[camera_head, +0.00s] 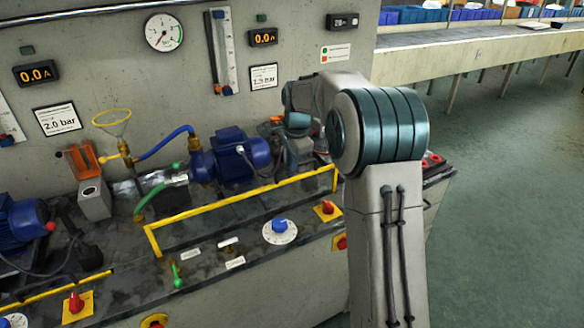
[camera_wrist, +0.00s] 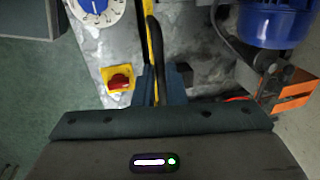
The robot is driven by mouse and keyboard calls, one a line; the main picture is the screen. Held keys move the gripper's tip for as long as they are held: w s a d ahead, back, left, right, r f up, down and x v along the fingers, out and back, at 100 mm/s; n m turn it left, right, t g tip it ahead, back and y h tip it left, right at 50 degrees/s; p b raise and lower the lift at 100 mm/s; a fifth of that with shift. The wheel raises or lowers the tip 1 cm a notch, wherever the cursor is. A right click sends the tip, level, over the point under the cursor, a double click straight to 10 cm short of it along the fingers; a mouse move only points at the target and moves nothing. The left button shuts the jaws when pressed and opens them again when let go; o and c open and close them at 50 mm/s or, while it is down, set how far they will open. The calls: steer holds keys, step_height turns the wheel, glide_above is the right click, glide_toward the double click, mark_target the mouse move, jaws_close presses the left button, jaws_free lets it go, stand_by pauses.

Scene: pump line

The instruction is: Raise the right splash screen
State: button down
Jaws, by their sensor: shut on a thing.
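The right splash screen (camera_head: 245,198) shows in the head view as a yellow-edged frame in front of the right blue pump (camera_head: 240,152). Its long yellow bar runs low above the bench, with a short leg at each end. In the wrist view the yellow bar (camera_wrist: 155,50) runs down between my fingers. In the head view my arm partly hides the gripper, and the fingertips cannot be made out. The screen's exact tilt is hard to tell.
A blue dial (camera_head: 279,231) and a red switch (camera_head: 327,209) sit in front of the screen. The left screen's yellow bar (camera_head: 60,293) lies low at the left. Open floor (camera_head: 500,200) lies right.

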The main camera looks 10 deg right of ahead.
step_height(320, 180, up, 16)
steer(key=p, duration=0.9)
steer(key=shift+f, duration=0.25)
steer(key=shift+w+r, duration=0.1)
steer(key=c, duration=1.5)
jaws_free()
steer(key=shift+r, duration=0.1)
steer(key=s+r, duration=0.1)
steer(key=r, duration=0.3)
steer(key=s+r, duration=0.1)
steer(key=r, duration=0.8)
steer(key=shift+s+d+r, duration=0.15)
steer(key=shift+s+d, duration=0.25)
